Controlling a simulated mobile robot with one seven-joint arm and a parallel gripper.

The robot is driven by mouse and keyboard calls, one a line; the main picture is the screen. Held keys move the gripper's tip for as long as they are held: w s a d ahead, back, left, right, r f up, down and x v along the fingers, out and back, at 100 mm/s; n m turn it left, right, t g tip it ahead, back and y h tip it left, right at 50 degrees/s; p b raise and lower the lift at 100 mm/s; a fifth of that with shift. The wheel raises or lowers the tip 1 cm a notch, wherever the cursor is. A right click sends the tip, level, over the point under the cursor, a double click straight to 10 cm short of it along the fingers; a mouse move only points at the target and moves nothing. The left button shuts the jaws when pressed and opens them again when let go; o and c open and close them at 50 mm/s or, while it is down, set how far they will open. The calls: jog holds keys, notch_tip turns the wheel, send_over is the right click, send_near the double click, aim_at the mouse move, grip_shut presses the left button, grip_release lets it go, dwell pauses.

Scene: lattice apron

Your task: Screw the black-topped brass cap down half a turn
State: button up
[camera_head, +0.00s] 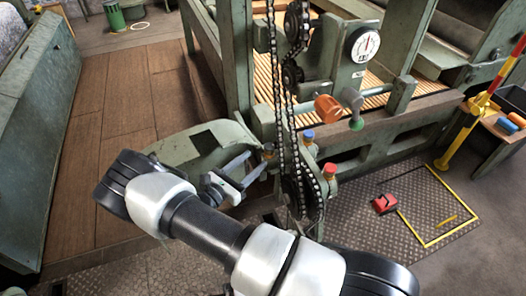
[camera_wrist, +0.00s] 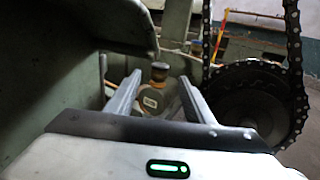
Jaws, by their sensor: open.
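The black-topped brass cap (camera_head: 268,148) sits on the green machine frame, left of the hanging chain. In the wrist view the same cap (camera_wrist: 160,72) stands upright on a brass-coloured body with a pale label. My gripper (camera_head: 255,165) is open and points at the cap from the left. In the wrist view its fingers (camera_wrist: 160,77) are spread, with the cap seen between their tips. I see no contact; whether the cap is within finger reach I cannot tell. A blue-topped cap (camera_head: 308,137) and a red-topped cap (camera_head: 330,170) stand to the right.
The black chain (camera_head: 279,100) hangs just right of the cap and runs round a sprocket (camera_wrist: 252,100). A green machine cover (camera_wrist: 75,25) overhangs at upper left in the wrist view. An orange knob (camera_head: 327,108) and a dial (camera_head: 363,44) are further right.

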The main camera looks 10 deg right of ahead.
jog(key=v, duration=0.8)
jog(key=shift+s, duration=0.1)
